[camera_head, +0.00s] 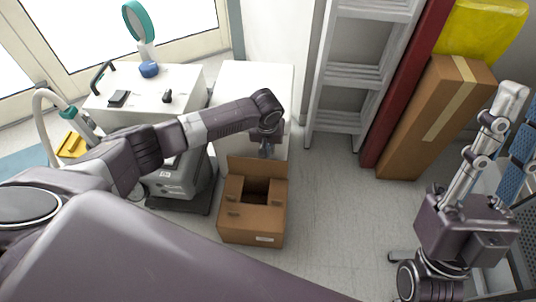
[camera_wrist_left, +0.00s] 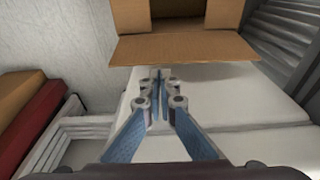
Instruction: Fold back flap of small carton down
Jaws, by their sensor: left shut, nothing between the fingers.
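The small carton (camera_head: 237,227) is a brown cardboard box on the floor in the middle of the head view. Its top is open onto a dark inside. Its back flap (camera_head: 257,168) stands up at the far side. The back flap (camera_wrist_left: 183,49) also spans the top of the left wrist view, with the box opening beyond it. My left gripper (camera_head: 266,152) is just above and behind the flap's upper edge. In the left wrist view its fingertips (camera_wrist_left: 160,76) are together and empty, close to the flap's edge; contact is unclear.
A grey ladder (camera_head: 350,75), a red board (camera_head: 405,85) and a tall taped carton (camera_head: 435,120) lean at the back right. A jointed purple-grey mechanism (camera_head: 465,230) is at right. The floor (camera_head: 335,215) right of the carton is clear.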

